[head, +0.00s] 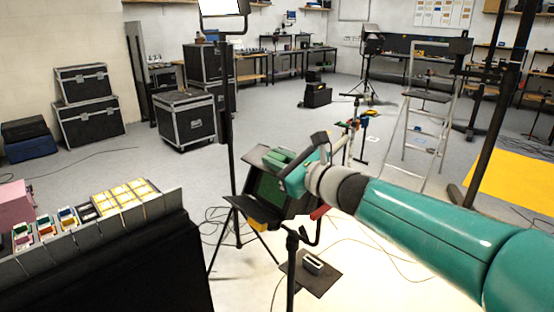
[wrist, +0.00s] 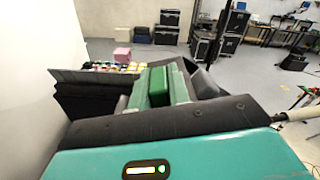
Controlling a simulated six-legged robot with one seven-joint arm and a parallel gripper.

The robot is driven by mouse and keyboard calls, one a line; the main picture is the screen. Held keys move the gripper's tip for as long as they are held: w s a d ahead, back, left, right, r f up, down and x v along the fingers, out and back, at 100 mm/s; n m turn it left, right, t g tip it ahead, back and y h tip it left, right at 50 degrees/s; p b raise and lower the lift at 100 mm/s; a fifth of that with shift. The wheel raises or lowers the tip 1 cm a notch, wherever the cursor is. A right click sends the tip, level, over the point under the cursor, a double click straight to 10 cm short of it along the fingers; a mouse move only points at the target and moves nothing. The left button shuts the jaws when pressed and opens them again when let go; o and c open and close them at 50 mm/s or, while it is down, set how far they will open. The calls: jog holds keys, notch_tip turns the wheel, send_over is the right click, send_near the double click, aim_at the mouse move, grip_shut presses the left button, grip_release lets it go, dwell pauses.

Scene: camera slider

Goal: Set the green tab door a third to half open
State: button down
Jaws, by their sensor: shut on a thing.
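A dark lamp head with flat door panels (head: 243,207) stands on a tripod in the middle of the head view. My gripper (head: 284,161) is at the lamp's top edge, with my teal arm reaching in from the right. In the wrist view my gripper (wrist: 159,86) is shut on a dark green block, the green tab (wrist: 158,88), which sits between its two pale green fingers.
A dark bench with coloured pieces and a yellow grid (head: 125,197) is at the lower left. A second thin stand (head: 228,110) rises just behind the lamp. A stepladder (head: 425,110) stands to the right. Wheeled cases (head: 187,120) are behind, with clear floor between.

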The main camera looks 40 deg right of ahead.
jog(key=c, duration=1.3)
grip_release()
jog(key=s, duration=1.3)
jog(key=shift+s+d, duration=0.15)
jog(key=shift+s, duration=0.25)
